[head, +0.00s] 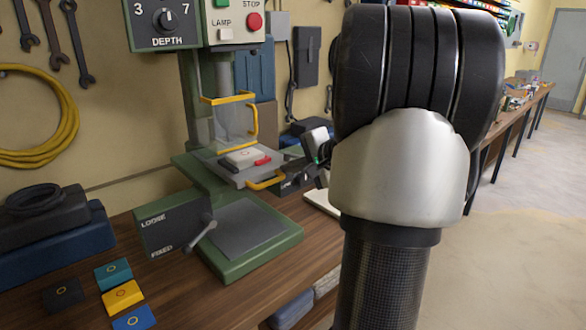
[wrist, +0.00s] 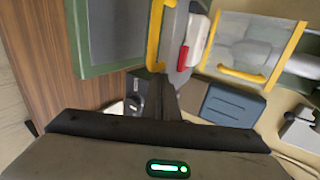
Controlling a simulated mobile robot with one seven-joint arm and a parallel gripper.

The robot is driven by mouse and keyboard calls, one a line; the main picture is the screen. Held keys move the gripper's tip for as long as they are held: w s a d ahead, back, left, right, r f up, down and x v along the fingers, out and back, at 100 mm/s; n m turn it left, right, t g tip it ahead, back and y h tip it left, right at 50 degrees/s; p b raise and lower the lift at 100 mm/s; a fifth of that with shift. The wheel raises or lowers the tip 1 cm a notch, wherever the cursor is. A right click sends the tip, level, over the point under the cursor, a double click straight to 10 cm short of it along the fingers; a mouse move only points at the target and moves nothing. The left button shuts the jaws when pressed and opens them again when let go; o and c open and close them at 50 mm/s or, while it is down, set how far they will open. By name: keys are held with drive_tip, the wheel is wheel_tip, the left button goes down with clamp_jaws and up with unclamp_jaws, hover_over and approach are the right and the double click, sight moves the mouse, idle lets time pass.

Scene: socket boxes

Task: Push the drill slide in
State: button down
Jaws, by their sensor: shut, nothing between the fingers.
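The drill slide (head: 243,174) is a grey plate on the green drill machine, with a yellow handle (head: 268,183) at its front edge. A white block (head: 243,157) with a red piece (head: 263,161) lies on it, just below and in front of the clear yellow-framed guard (head: 232,120). My gripper (head: 296,183) is shut and empty, close to the right of the handle. In the wrist view my fingers (wrist: 163,88) reach toward the handle (wrist: 158,45); I cannot tell whether they touch it.
The green base (head: 255,235) with a LOOSE/FIXED lever (head: 203,230) stands below the slide. Coloured blocks (head: 122,297) lie at the front left, and a dark blue-and-black item (head: 45,235) stands at the left. Open floor (head: 520,220) is to the right.

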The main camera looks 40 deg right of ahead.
sight(255, 164)
drive_tip(key=w, duration=0.8)
drive_tip(key=shift+w+a+f+b, duration=0.1)
drive_tip(key=shift+w+a+b, duration=0.3)
drive_tip(key=shift+w+r, duration=0.2)
drive_tip(key=shift+r, duration=0.05)
